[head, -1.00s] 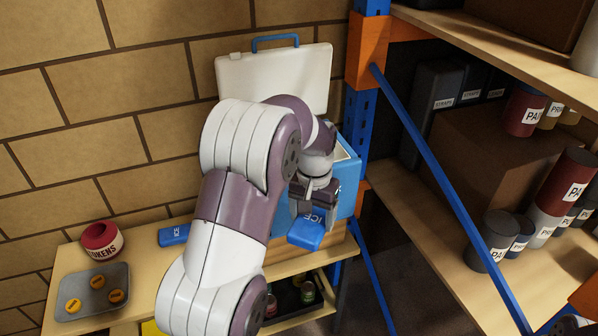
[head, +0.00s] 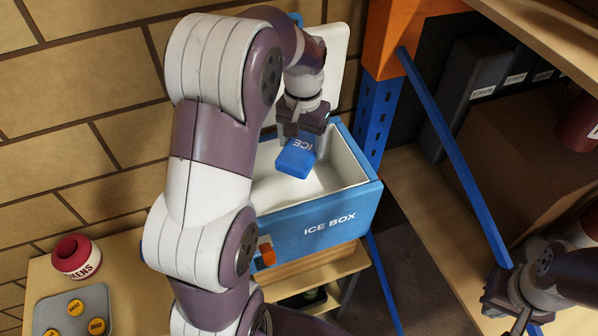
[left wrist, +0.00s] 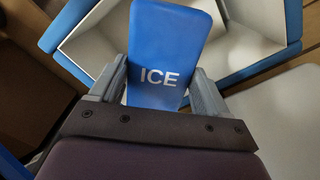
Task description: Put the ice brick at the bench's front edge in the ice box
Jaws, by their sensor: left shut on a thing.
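The blue ice brick (head: 296,160), marked ICE, is held in my left gripper (head: 302,122) over the open ice box (head: 350,205). In the left wrist view the ice brick (left wrist: 168,35) sits between both fingers of my left gripper (left wrist: 162,88), with the box's white inside and blue rim (left wrist: 265,64) beyond it. The ice box is blue with a white lining, its lid (head: 334,70) raised behind. My arm hides its left part. My right gripper (head: 512,312) is at the lower right, apart from these things; its fingers are not clear.
A red tokens pot (head: 75,262) and a grey tray (head: 90,298) with orange tokens stand on the bench at left. A blue and orange rack post (head: 378,110) and a slanting blue brace (head: 455,150) stand right of the box. Shelves with tins and files lie beyond.

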